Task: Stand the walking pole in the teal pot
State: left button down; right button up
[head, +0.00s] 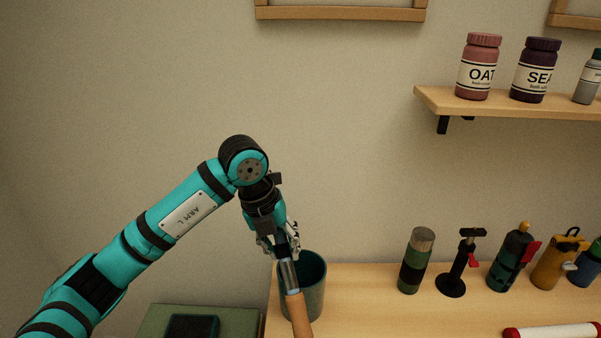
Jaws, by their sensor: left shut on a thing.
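The teal pot (316,275) stands at the left end of the wooden table, partly covered by the pole. My left gripper (283,246) is shut on the walking pole (299,314), just above and left of the pot's rim. The pole shows a dark piece at the fingers, a grey metal section and an orange-brown section running down to the picture's bottom edge. It passes in front of the pot in this view, and its lower end is out of frame. My right gripper is not in view.
On the table (390,315) stand a dark green cylinder (413,262), a black clamp-like stand (456,265) and several bottles to the right. A white roll with red ends (555,331) lies in front. A shelf (520,108) with jars is above. A green surface (238,320) lies left.

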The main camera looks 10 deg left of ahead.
pick_arm(q)
jog(key=w+d+r+m+t+h+p, duration=0.1)
jog(key=w+r+m+t+h+p, duration=0.3)
jog(key=w+r+m, duration=0.8)
notch_tip(320, 180, down, 20)
jog(key=s+m+b, duration=0.1)
jog(key=m+b, duration=0.1)
jog(key=b, duration=1)
jog(key=shift+s+h+b, duration=0.3)
jog(key=shift+s, duration=0.1)
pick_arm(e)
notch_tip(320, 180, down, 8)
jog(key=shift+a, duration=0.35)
pick_arm(q)
jog(key=shift+d, duration=0.1)
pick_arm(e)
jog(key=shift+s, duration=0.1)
pick_arm(q)
jog(key=shift+r, duration=0.1)
jog(key=c, duration=1)
grip_release()
jog(key=shift+o, duration=0.2)
